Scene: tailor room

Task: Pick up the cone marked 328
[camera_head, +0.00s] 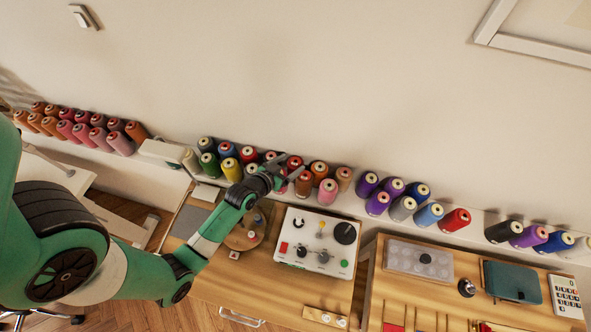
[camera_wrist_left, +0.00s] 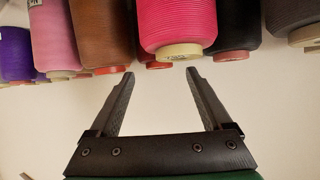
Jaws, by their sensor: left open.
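Thread cones stand in rows along the shelf by the wall. I cannot read 328 on any of them, so I cannot tell which cone bears it. My left gripper (camera_head: 284,170) is over the middle group, by the red and brown cones. In the left wrist view its jaws (camera_wrist_left: 160,73) are open and empty. A bright pink cone (camera_wrist_left: 177,22) is just beyond the fingertips, with small unreadable marks on its pale end. A brown cone (camera_wrist_left: 103,32) is beside it on the left and a black cone (camera_wrist_left: 238,22) on the right. My right gripper is not in view.
Neighbouring cones stand close together, including a yellow cone (camera_head: 231,170) and a pink cone (camera_head: 327,192). Below the shelf are a white control box (camera_head: 316,241) with knobs and a round wooden piece (camera_head: 240,238).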

